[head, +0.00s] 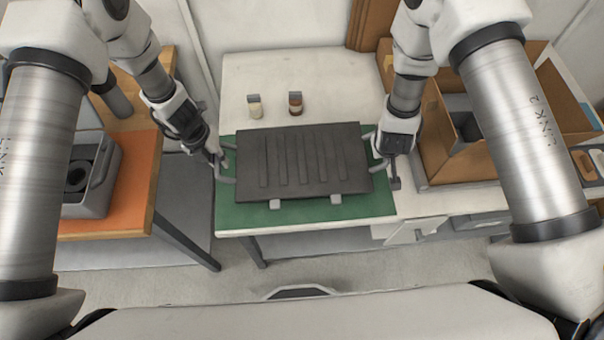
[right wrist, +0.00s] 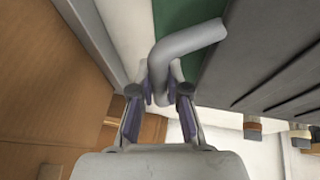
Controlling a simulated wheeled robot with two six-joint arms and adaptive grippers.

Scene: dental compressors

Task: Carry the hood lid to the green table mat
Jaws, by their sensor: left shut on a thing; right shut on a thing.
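The hood lid (head: 302,162) is a dark grey ribbed panel with a pale handle at each end and two light tabs along its front edge. It is over the green table mat (head: 305,214), covering most of it; I cannot tell whether it touches the mat. My left gripper (head: 219,164) is shut on the lid's left handle. My right gripper (head: 384,164) is shut on the right handle. In the right wrist view the fingers (right wrist: 160,95) close around the grey bent handle (right wrist: 188,42), with the lid (right wrist: 275,60) to the right.
Two small bottles, one pale (head: 255,107) and one brown (head: 295,104), stand on the white table (head: 335,85) behind the lid. An open cardboard box (head: 455,152) stands close on the right. An orange-topped table (head: 136,178) with a grey housing (head: 98,190) is at left.

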